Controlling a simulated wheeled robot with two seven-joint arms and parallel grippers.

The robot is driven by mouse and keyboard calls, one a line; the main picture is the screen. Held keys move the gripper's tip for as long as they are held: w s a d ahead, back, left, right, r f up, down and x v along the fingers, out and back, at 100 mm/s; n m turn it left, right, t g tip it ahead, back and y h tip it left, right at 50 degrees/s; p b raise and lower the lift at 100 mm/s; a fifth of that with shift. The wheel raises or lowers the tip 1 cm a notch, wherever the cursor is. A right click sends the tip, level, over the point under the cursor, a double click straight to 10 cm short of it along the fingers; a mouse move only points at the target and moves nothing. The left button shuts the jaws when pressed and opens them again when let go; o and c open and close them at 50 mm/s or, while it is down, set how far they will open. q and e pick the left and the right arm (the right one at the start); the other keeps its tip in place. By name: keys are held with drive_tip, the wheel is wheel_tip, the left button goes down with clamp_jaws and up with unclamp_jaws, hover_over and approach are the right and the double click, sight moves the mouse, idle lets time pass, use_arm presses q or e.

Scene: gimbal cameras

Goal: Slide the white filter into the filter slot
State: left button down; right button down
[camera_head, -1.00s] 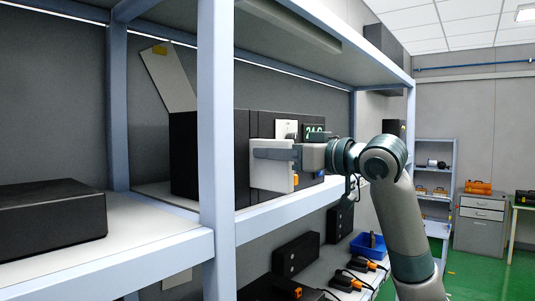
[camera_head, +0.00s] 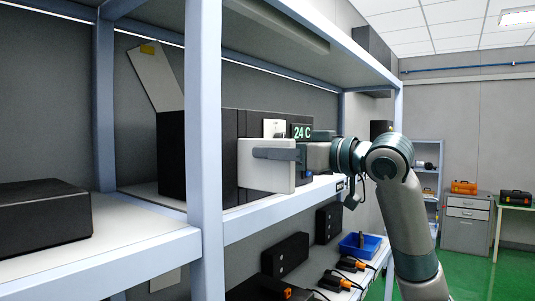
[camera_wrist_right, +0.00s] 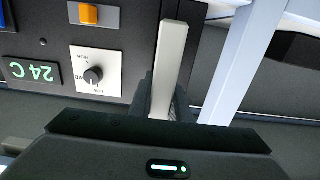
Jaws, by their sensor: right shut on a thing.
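The white filter (camera_head: 266,176) is a flat square plate held upright by my right gripper (camera_head: 275,154), in front of the dark machine on the shelf. In the right wrist view the filter (camera_wrist_right: 170,68) shows edge-on between the fingers of the gripper (camera_wrist_right: 165,100), beside a dark vertical band of the machine. The machine (camera_head: 230,125) has a display reading 24 C (camera_head: 302,132) and a white dial panel (camera_head: 274,128), also seen in the wrist view (camera_wrist_right: 95,68). The filter slot cannot be made out clearly; the filter and gripper cover part of the front. My left gripper is not in view.
A pale shelf post (camera_head: 204,130) stands left of the filter. A black box (camera_head: 45,215) lies on the left shelf. A tilted white panel (camera_head: 155,75) stands behind the machine. A blue bin (camera_head: 360,245) and several dark devices sit on the lower shelf.

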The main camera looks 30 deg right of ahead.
drive_tip(key=shift+v, duration=1)
idle(1.8)
drive_tip(key=shift+p+x, duration=0.5)
drive_tip(key=shift+x, duration=0.85)
drive_tip(key=shift+x, duration=2)
idle(0.4)
drive_tip(key=c, duration=1.6)
unclamp_jaws()
drive_tip(key=shift+o, duration=0.2)
drive_tip(key=shift+s, duration=0.1)
